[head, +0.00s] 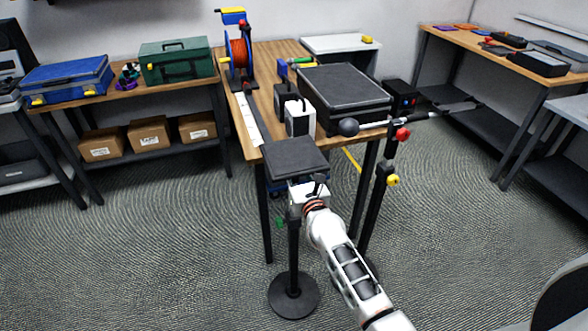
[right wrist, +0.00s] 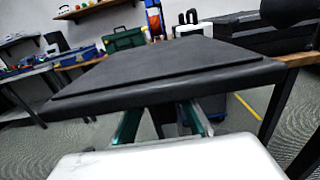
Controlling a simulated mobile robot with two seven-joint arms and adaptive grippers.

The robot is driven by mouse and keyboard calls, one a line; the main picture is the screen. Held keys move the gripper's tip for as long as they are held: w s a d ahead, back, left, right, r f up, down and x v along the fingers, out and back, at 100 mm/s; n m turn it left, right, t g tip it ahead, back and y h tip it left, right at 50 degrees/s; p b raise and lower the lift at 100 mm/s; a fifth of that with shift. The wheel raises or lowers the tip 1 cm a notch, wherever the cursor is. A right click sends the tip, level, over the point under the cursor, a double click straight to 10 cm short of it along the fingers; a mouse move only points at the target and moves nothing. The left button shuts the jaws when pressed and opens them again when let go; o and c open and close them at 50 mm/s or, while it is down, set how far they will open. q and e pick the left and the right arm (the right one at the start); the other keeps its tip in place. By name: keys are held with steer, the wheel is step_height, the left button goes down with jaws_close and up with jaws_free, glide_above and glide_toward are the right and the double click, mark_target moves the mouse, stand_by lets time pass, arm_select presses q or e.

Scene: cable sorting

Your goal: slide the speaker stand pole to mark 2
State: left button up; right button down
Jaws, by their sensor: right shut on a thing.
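The speaker stand has a flat black square top plate (head: 296,158), a black upright pole (head: 293,240) and a round black base on the carpet. It stands upright at the near end of the wooden bench. My right gripper (head: 303,192) is just under the plate, at the top of the pole. In the right wrist view the plate (right wrist: 170,65) fills the upper middle, and the fingers (right wrist: 163,120) are shut below it. The hold itself is largely hidden. I cannot make out a numbered mark 2. My left gripper is not in view.
A pole with red and yellow knobs (head: 384,175) and a boom stands right of my arm. The bench (head: 262,87) holds a white ruled strip (head: 245,120), a cable reel (head: 238,52), a white box and a black case. Carpet is clear at left.

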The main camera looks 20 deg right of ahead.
steer(key=c, duration=1.9)
jaws_free()
steer(key=shift+r, duration=0.25)
steer(key=shift+o, duration=0.7)
steer(key=shift+f, duration=0.2)
steer(key=s, duration=1.2)
steer(key=shift+d, duration=0.2)
steer(key=s+a+f+n+g+y, duration=0.15)
steer(key=s+f+n, duration=0.35)
steer(key=n, duration=0.6)
steer(key=s+a+f+n+g+y, duration=0.1)
steer(key=s+a+f+n+y, duration=0.2)
steer(key=s+n, duration=0.7)
steer(key=s+d+f+n+g+h, duration=0.1)
steer(key=s+d+f+n+g, duration=0.1)
steer(key=s+f+n, duration=0.3)
steer(key=s+d+f+n+g+h, duration=0.1)
steer(key=s+f+n, duration=0.4)
steer(key=n, duration=0.9)
steer(key=shift+s+d+f+g, duration=0.2)
steer(key=shift+d+f+g, duration=0.2)
steer(key=shift+d+g, duration=0.4)
